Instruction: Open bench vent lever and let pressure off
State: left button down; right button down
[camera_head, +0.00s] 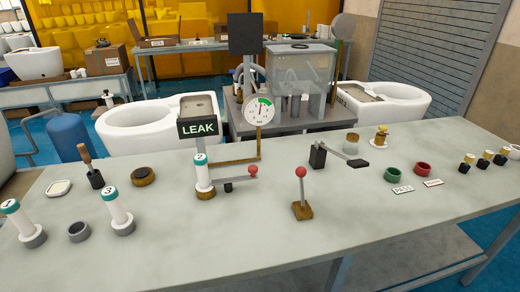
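A small lever with a red ball knob (300,172) stands upright on a brown base (302,210) near the front middle of the bench (400,235). A second red knob (250,171) sits on a grey horizontal arm beside the white cylinder marked 2 (202,174). A black block with a silver handle (343,154) lies to the right. No readable label shows which one is the vent lever. A round pressure gauge (259,111) with a green and red face stands behind; its reading is too small to tell. Neither gripper is in view.
White cylinders marked 1 (21,221) and 3 (118,210) stand at the left. A wooden-handled tool (90,166) is behind them. The bench front is clear.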

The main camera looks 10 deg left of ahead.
aim_at(301, 172)
jog(key=z, duration=0.55)
jog(key=k, duration=1.3)
jog(key=u, duration=0.5)
jog(key=i, duration=0.9)
jog(key=u, duration=0.85)
